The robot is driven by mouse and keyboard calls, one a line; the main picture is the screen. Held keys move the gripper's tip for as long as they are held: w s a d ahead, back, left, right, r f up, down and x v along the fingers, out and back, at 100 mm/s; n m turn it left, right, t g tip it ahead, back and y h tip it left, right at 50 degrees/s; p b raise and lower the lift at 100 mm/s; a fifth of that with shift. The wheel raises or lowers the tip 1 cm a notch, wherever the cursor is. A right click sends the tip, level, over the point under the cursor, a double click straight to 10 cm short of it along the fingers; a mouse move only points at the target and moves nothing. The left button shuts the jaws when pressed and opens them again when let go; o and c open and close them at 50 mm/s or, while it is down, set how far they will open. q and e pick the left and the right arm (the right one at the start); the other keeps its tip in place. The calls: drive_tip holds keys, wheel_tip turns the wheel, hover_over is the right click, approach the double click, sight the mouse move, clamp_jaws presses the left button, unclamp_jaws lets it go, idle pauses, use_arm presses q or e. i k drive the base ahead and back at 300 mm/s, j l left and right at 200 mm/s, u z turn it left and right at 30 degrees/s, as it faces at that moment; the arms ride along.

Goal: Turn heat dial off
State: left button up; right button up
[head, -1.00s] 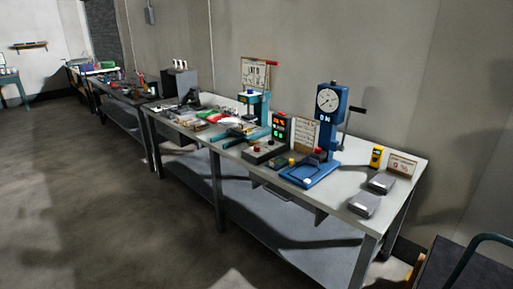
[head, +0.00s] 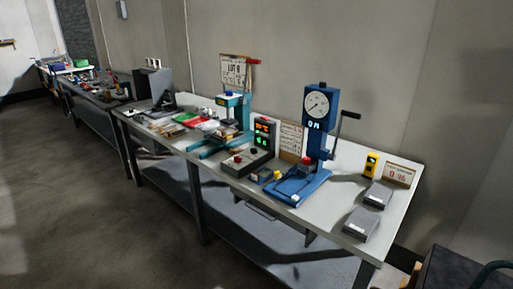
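No heat dial can be told for certain at this distance. A dark control box (head: 247,163) with small red knobs sits on the workbench (head: 340,165). A black display unit (head: 263,134) with lit red and green readouts stands behind it. Neither of my grippers is in view.
Two grey boxes (head: 361,223) lie at the bench's right end, near a yellow handheld device (head: 371,164) and a small sign (head: 399,174). A dark cart (head: 450,270) stands at the lower right. The floor (head: 80,220) left of the bench is clear.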

sight(237, 159)
drive_tip(key=i+j+z, duration=0.1)
drive_tip(key=i+z, duration=0.15)
drive_tip(key=i, duration=0.3)
drive_tip(key=i+j+z, duration=0.25)
drive_tip(key=i, duration=0.25)
